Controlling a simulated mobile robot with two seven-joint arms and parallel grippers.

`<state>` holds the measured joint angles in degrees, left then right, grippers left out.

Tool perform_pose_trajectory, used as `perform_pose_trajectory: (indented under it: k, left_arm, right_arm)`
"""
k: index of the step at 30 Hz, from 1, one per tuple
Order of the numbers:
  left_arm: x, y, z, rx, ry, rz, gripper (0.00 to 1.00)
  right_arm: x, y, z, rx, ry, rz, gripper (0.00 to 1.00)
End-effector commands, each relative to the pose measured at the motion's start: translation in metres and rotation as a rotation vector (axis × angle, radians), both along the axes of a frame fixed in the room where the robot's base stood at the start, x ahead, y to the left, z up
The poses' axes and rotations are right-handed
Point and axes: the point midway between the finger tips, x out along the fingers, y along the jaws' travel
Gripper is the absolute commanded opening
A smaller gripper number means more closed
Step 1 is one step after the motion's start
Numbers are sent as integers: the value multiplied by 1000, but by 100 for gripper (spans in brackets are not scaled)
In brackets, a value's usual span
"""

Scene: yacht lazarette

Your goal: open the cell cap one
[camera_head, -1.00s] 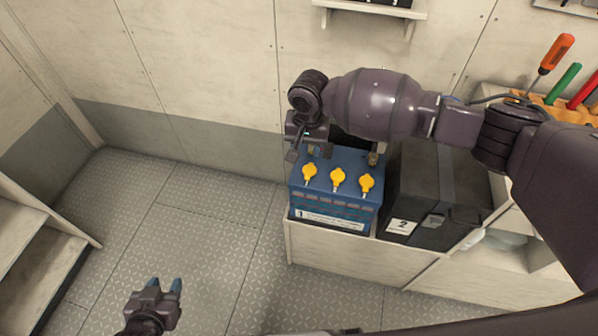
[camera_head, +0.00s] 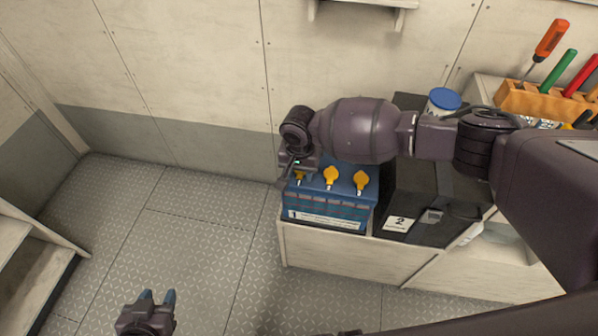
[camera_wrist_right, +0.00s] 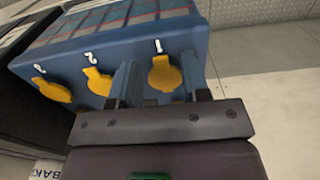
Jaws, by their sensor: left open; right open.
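The blue battery box (camera_head: 335,203) has three yellow caps on top, numbered 1, 2 and 3 in the right wrist view. Cell cap one (camera_wrist_right: 164,74) is the leftmost cap in the head view (camera_head: 299,180), partly hidden there by my right gripper. My right gripper (camera_wrist_right: 158,62) is open, with one finger on each side of cap one; I cannot tell whether they touch it. Cap two (camera_head: 331,177) and cap three (camera_head: 361,183) stand to its right in the head view. My left gripper (camera_head: 157,297) is open and empty over the floor.
A black box labelled 2 (camera_head: 425,220) stands right beside the battery. A blue-lidded jar (camera_head: 444,101) and a tool rack (camera_head: 545,101) holding screwdrivers are behind my right arm. A wall shelf (camera_head: 365,14) is above.

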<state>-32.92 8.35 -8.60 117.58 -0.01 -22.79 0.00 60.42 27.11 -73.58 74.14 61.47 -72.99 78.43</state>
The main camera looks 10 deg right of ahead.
Motion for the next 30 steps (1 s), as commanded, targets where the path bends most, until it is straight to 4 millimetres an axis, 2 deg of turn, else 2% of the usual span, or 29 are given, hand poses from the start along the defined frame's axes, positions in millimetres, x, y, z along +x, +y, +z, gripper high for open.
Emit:
perform_pose_trajectory:
  k: [12,18,30]
  left_arm:
    - [5,0,3,2,-9,-5,43]
    - [5,0,3,2,-10,-5,43]
    - [3,1,6,2,-11,-3,43]
  right_arm:
    - [0,0,-5,1,-1,1,41]
    - [0,0,-5,1,-1,1,12]
    - [2,0,1,28,80,-4,12]
